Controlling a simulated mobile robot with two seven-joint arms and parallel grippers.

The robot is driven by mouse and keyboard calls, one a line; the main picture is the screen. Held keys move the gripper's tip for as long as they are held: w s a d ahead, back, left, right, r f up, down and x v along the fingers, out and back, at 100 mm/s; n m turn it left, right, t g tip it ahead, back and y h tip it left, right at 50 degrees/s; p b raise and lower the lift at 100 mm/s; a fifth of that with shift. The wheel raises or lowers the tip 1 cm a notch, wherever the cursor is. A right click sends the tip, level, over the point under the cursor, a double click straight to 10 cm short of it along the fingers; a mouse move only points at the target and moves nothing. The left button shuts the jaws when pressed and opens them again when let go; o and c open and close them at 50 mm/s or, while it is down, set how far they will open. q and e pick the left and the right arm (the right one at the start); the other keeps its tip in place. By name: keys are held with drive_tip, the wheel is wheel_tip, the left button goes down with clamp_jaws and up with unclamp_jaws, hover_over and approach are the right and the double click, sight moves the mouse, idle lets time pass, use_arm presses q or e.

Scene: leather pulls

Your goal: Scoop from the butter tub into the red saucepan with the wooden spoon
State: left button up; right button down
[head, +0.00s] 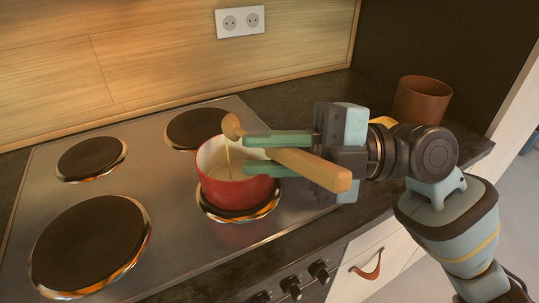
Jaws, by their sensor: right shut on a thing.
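The red saucepan (238,187) stands on the front right burner of the hob. My right gripper (256,153) is shut on the wooden spoon (312,168). It holds the spoon tilted, with the spoon's head above the saucepan's rim and the handle end pointing right and toward me. A thin yellow strand runs from near the spoon's head down into the saucepan. A small yellow thing (382,121) shows behind my right gripper, mostly hidden; I cannot tell whether it is the butter tub. My left gripper is out of view.
A brown pot (421,101) stands at the back right of the dark worktop (307,89). The other burners are empty. A wall socket (240,22) is on the wooden backsplash. Knobs (291,287) and a drawer with a leather pull (367,264) are at the front.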

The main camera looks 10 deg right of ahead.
use_arm(q)
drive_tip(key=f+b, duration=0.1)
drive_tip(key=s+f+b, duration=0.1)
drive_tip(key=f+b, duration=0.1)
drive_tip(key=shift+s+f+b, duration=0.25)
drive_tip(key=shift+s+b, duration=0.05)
drive_tip(key=shift+b, duration=0.05)
use_arm(e)
drive_tip(key=m+t+y, duration=0.2)
drive_tip(key=m, duration=0.1)
drive_tip(key=shift+t, duration=0.4)
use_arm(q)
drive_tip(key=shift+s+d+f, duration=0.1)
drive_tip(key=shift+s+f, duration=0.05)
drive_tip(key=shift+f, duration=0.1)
use_arm(e)
drive_tip(key=shift+w+r, duration=0.15)
drive_tip(key=shift+r, duration=0.1)
